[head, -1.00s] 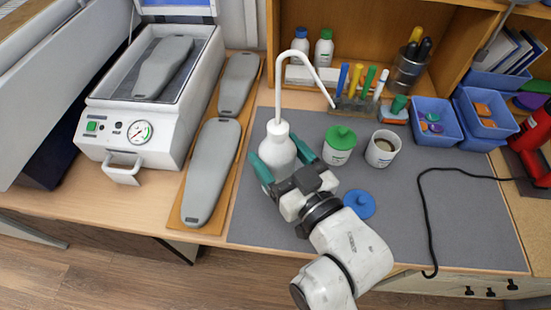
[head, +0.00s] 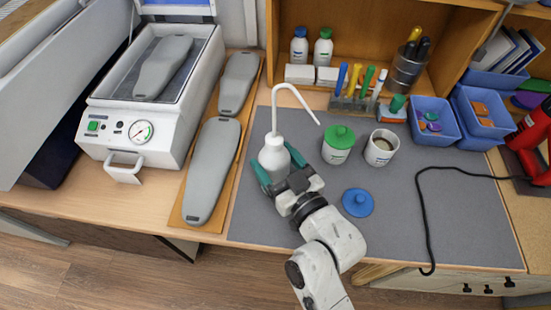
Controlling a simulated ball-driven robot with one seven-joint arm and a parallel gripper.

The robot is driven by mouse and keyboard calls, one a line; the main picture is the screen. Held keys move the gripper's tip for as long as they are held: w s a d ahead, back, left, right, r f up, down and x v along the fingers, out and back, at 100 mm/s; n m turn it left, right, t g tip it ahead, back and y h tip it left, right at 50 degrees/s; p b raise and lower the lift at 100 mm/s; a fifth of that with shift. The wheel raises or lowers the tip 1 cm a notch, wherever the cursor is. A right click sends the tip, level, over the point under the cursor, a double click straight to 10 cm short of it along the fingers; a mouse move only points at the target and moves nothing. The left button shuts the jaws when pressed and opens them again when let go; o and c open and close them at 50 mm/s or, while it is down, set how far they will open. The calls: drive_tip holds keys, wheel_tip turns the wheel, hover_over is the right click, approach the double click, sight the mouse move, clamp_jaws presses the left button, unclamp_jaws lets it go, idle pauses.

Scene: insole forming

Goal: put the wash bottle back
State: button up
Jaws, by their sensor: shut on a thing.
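The white wash bottle (head: 274,157) has a long bent spout that rises and curves down to the right. My gripper (head: 279,172) has teal fingers shut around the bottle's body, and it stands upright between them over the left part of the grey mat (head: 440,225). The fingers and wrist hide its lower part, so I cannot tell whether its base touches the mat.
Right of the bottle stand a green-lidded jar (head: 338,145) and a white cup (head: 381,148). A blue lid (head: 358,202) lies on the mat in front of them. Grey insole forms (head: 212,170) lie on a board to the left. A black cable (head: 428,220) crosses the mat's right side.

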drive_tip(key=shift+f, duration=0.1)
drive_tip(key=o, duration=1.5)
drive_tip(key=shift+c, duration=0.2)
drive_tip(key=b+v, duration=0.3)
drive_tip(key=v, duration=0.9)
